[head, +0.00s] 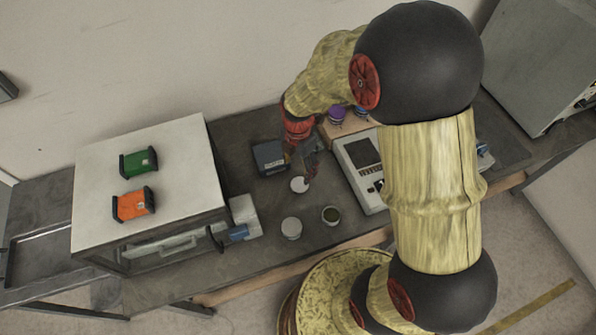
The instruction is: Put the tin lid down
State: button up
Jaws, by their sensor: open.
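My gripper (302,168) is open over the dark bench, pointing down, with its fingers just above a small pale round disc (299,184) that looks like the tin lid. I cannot tell whether the fingers touch it or whether it lies flat on the bench. An open round tin (331,215) with a dark green inside stands to the lower right. A pale round tin (291,228) with a light top stands to the lower left of the open one.
A dark box (269,157) lies left of my gripper. Bare bench (262,262) shows in front.

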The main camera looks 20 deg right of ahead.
notch_tip(320, 180, up, 11)
jog(key=s+m+t, duration=0.1)
jog(key=s+m, duration=0.1)
jog(key=m, duration=0.4)
jog(key=s+d+r+m+t, duration=0.1)
jog(key=s+r+m+t, duration=0.3)
jog(key=s+r+m, duration=1)
notch_tip(320, 180, up, 3)
jog(key=m, duration=0.3)
jog(key=shift+s+t, duration=0.3)
jog(key=shift+f, duration=0.15)
